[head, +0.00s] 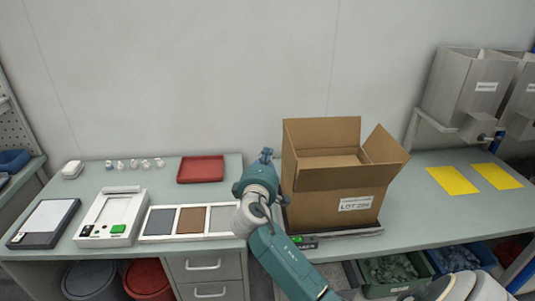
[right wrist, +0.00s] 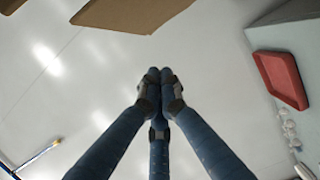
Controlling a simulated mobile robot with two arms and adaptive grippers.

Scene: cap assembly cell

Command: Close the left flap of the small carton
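The open brown carton (head: 335,207) stands on the right bench with a white lot label on its front. Its back flap (head: 322,131) stands up, its right flap (head: 385,146) leans outward, and its front flap (head: 335,179) shows along the near side. I cannot clearly make out the left flap. My right gripper (head: 266,154) is beside the carton's left side, near the height of its rim. In the right wrist view its fingertips (right wrist: 160,76) meet with nothing between them. Cardboard (right wrist: 130,12) shows above them, apart from the fingers. My left gripper is not in view.
A red tray (head: 200,169) and a row of three panels (head: 190,222) lie left of my right arm. Yellow sheets (head: 452,180) lie on the bench to the right. Grey bins (head: 465,85) stand at the back right. A pale wall is behind the benches.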

